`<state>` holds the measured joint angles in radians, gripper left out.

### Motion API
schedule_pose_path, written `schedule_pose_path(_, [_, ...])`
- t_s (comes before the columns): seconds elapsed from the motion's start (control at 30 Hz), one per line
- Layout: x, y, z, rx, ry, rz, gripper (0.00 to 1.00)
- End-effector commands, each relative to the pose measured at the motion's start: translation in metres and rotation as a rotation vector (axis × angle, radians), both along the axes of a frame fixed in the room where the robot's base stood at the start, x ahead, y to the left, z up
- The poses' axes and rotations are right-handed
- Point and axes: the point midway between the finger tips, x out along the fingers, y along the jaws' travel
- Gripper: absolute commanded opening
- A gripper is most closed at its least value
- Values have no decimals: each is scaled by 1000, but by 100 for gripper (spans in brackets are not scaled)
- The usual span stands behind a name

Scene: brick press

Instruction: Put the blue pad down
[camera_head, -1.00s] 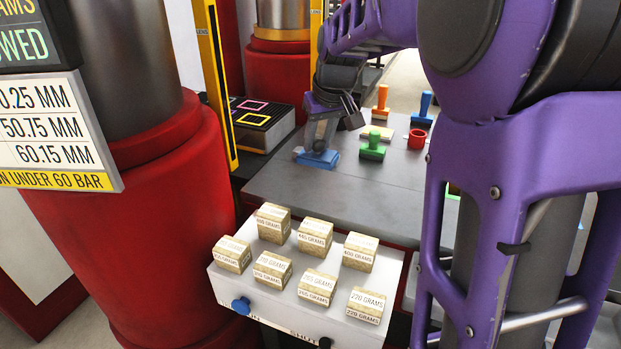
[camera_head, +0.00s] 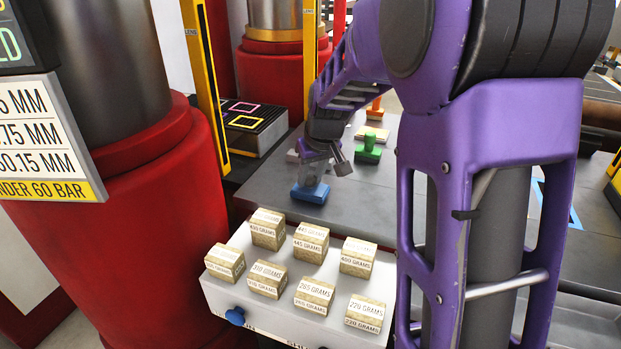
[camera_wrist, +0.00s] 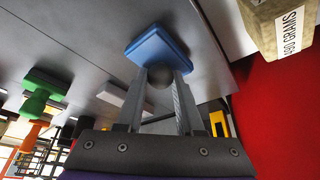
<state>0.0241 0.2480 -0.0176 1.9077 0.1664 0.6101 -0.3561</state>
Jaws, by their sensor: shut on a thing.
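My gripper (camera_head: 314,176) is shut on the blue pad (camera_head: 310,193), a flat blue block, and points down near the front left edge of the grey table (camera_head: 262,186). The wrist view shows the blue pad (camera_wrist: 152,46) just beyond my fingertips (camera_wrist: 160,78), with a dark round knob between the fingers. The pad is low over the table; I cannot tell whether it touches the surface.
Labelled gram blocks (camera_head: 311,243) stand on a pale stand (camera_head: 335,318) in front of the pad. A green stamp (camera_head: 368,147) and an orange stamp (camera_head: 375,108) stand behind it. A red column (camera_head: 140,210) is at left.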

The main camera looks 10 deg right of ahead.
Motion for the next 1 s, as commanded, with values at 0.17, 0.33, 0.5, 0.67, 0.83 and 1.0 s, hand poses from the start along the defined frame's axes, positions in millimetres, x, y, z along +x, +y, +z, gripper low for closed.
schedule_pose_path(0.17, [0, 0, -4, 0, -2, 0, 0])
schedule_pose_path(0.33, [0, 0, -7, 0, -2, 0, 0])
schedule_pose_path(0.5, [0, 0, -7, 0, -1, 0, 56])
schedule_pose_path(0.67, [0, 0, -7, 0, -1, 0, 66])
schedule_pose_path(0.83, [0, 0, -7, 0, -1, 0, 66])
schedule_pose_path(1.0, [-2, -1, 5, 0, -4, 0, 66])
